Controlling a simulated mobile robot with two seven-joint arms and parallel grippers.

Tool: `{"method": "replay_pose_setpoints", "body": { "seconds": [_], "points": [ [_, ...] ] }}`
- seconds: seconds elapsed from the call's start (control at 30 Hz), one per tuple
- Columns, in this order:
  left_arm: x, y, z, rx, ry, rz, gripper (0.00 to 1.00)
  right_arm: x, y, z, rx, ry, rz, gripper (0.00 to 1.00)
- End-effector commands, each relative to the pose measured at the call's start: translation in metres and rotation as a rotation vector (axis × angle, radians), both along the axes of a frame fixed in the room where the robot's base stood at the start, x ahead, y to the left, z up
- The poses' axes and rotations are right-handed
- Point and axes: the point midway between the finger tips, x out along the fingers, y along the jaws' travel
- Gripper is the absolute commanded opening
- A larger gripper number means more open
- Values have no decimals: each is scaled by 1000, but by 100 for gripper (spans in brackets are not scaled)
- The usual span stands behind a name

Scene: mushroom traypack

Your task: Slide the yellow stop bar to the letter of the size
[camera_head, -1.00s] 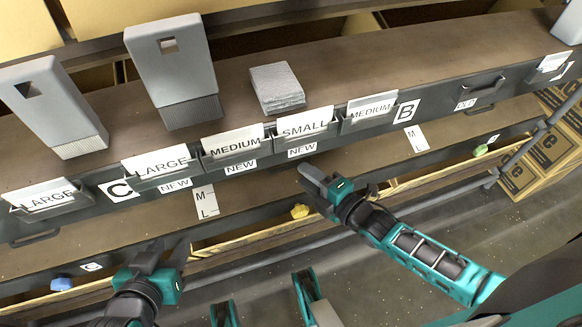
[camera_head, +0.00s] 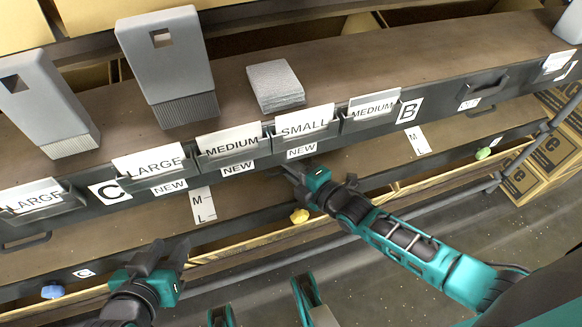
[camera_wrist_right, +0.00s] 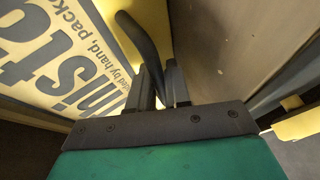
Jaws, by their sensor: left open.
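A small yellow stop piece (camera_head: 299,216) sits on the lower rail, below the SMALL label. A white strip with the letters M and L (camera_head: 203,205) lies on the lower shelf to its left. My right gripper (camera_head: 288,173) is over the lower shelf just above the yellow piece, apart from it, its fingertips partly under the upper shelf's edge. My left gripper (camera_head: 165,256) is open and empty at lower left, in front of the rail.
The upper shelf edge (camera_head: 360,130) carries LARGE, MEDIUM and SMALL card holders. A second M and L strip (camera_head: 417,140) is at right, with a green piece (camera_head: 483,153) beyond. A blue piece (camera_head: 52,291) is at lower left. A printed carton (camera_wrist_right: 60,55) fills the wrist view's left.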

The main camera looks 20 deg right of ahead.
Motion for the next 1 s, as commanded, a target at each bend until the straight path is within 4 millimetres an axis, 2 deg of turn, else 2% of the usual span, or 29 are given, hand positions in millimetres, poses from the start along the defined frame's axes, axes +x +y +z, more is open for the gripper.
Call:
{"method": "replay_pose_setpoints", "body": {
  "seconds": [0.03, 0.13, 0.57, 0.67, 0.9, 1.0],
  "points": [
    [0, 0, 0, 1, 0, 1, 43, 0, 0, 0, 0, 0, 0, 9],
    [0, 1, -1, 1, 1, 2, 43, 0, 0, 0, 0, 0, 0, 0],
    [0, 1, -2, 2, 2, 2, 43, 0, 0, 0, -1, 0, 0, 0],
    [0, 1, 2, 2, 2, 2, 43, -8, -1, -2, -1, 3, -1, 0],
    [-1, 4, 7, 5, 2, 9, 43, -41, -2, -11, -1, 3, -1, 0],
    [-2, 5, 4, 8, 5, 11, 43, -44, -2, -12, 0, 0, 0, 0]
  ]
}}
